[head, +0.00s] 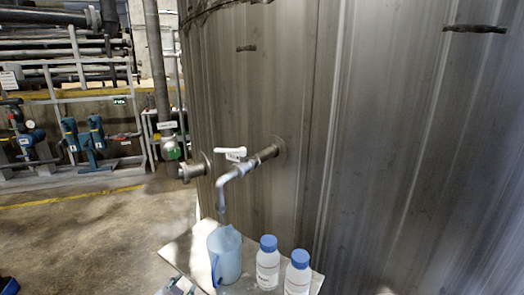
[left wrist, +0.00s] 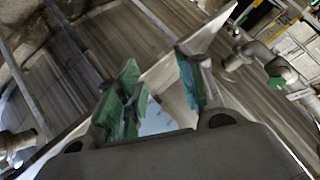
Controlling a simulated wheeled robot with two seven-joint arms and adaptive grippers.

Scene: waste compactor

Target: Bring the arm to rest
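My left gripper (left wrist: 158,68) shows in the left wrist view, with two green-padded fingers standing apart. It is open, and no object is held between the fingers. A pale surface shows in and beyond the gap. In the head view a translucent blue jug (head: 226,257) stands upright on a small pale shelf (head: 186,250), below the outlet of a metal tap pipe (head: 232,180).
Two white bottles with blue caps, one (head: 267,264) beside the jug and one (head: 298,274) farther right, stand on the shelf. A large metal tank (head: 300,120) rises behind. A white-handled valve (head: 230,153) juts out. Open floor (head: 95,240) lies left.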

